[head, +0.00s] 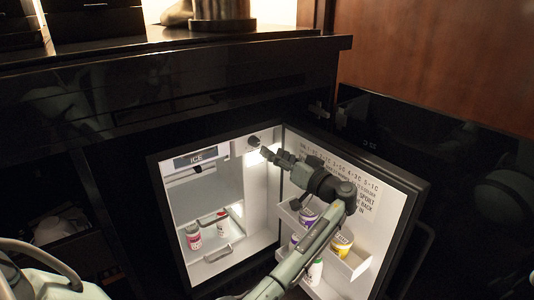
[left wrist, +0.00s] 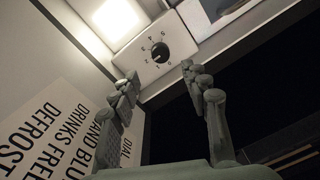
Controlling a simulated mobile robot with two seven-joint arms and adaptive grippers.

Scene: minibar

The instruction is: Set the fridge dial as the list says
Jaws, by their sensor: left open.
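The fridge dial (head: 254,141) is a small black knob on a pale housing at the top of the open fridge (head: 208,270). In the left wrist view the dial (left wrist: 160,51) has digits around it; its exact setting is too small to read surely. My left gripper (head: 268,154) is open just in front of and below the dial. In the left wrist view its fingertips (left wrist: 158,73) lie apart, below the dial, and hold nothing. The printed list (head: 365,190) is on the inner door, partly hidden by my arm; it also shows in the left wrist view (left wrist: 60,130). My right gripper is out of view.
The open fridge door (head: 400,190) stands to the right, its shelf (head: 352,262) holding several tubs close to my left arm. Cans (head: 193,236) stand inside on the left, below the ICE compartment (head: 195,158). A dark counter (head: 200,48) overhangs the fridge.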

